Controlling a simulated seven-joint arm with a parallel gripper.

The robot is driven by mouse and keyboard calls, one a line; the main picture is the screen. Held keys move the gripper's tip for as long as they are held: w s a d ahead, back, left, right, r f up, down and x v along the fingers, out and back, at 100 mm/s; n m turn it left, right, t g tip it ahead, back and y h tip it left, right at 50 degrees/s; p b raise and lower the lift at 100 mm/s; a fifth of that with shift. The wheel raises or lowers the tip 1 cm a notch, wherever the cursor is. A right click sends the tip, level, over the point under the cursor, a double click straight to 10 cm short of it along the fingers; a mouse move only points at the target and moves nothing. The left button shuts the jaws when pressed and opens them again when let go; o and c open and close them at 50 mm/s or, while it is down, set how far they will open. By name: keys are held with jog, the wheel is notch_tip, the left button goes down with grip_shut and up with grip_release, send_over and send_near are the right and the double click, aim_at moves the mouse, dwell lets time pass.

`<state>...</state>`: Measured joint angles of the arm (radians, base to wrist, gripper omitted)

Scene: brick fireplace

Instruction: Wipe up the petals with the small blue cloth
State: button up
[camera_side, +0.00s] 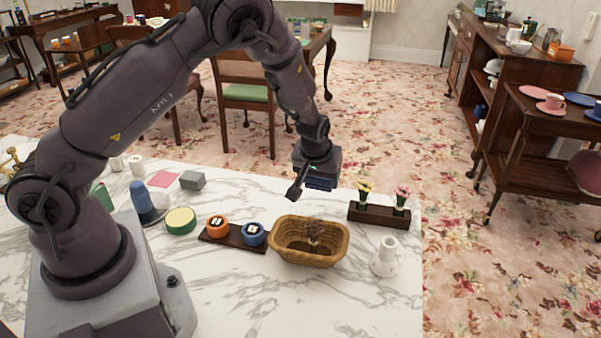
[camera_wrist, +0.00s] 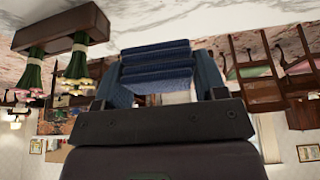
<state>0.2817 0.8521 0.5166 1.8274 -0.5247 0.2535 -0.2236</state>
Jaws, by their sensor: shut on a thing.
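My gripper (camera_side: 319,178) is raised above the marble table's back edge, behind the wicker basket. In the wrist view its two fingers close on a small blue cloth (camera_wrist: 156,66), folded in several layers. In the side view the cloth (camera_side: 320,184) is a small blue patch under the gripper, clear of the tabletop. I cannot make out any petals on the table; they may be hidden or too small to tell. Two posies, one yellow (camera_side: 364,190) and one pink (camera_side: 401,194), stand in a dark wooden holder (camera_side: 380,215); they appear upside down in the wrist view.
The wicker basket (camera_side: 283,250) holds something dark and stands below my gripper. A white flask (camera_side: 384,257) stands at right. A dark board (camera_side: 226,241) bears an orange round item (camera_side: 217,226) and a blue one (camera_side: 253,234). The front marble (camera_side: 250,305) is clear.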

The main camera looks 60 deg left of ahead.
aim_at(318, 210)
jog(key=shift+f, duration=0.15)
jog(key=shift+s+f, duration=0.1)
jog(key=shift+f, duration=3.7)
jog(key=shift+s+a+f+n, duration=0.15)
jog(key=shift+s+a+n, duration=0.15)
jog(key=shift+s+a, duration=0.75)
jog(key=shift+c, duration=0.3)
jog(key=shift+s+a+r, duration=0.25)
jog(key=shift+s+a, duration=0.55)
jog(key=shift+s+a+f, duration=0.2)
jog(key=shift+s+a, duration=0.55)
jog(key=shift+a, duration=0.05)
jog(key=shift+w+d+r, duration=0.2)
jog(key=shift+w+d, duration=0.9)
jog(key=shift+d, duration=0.05)
jog(key=shift+w+d+r, duration=0.15)
jog(key=shift+w+d, duration=0.9)
jog(key=shift+d, duration=0.05)
jog(key=shift+w+d+f, duration=0.35)
jog(key=shift+w+f, duration=0.05)
jog(key=shift+w, duration=0.05)
jog(key=shift+w+d, duration=0.25)
jog(key=shift+d, duration=0.05)
jog(key=shift+a+r, duration=0.1)
jog(key=shift+r, duration=0.25)
jog(key=shift+s+a+r, duration=0.1)
jog(key=shift+r, duration=1.8)
jog(key=shift+s+r, duration=0.1)
jog(key=shift+r, duration=1.75)
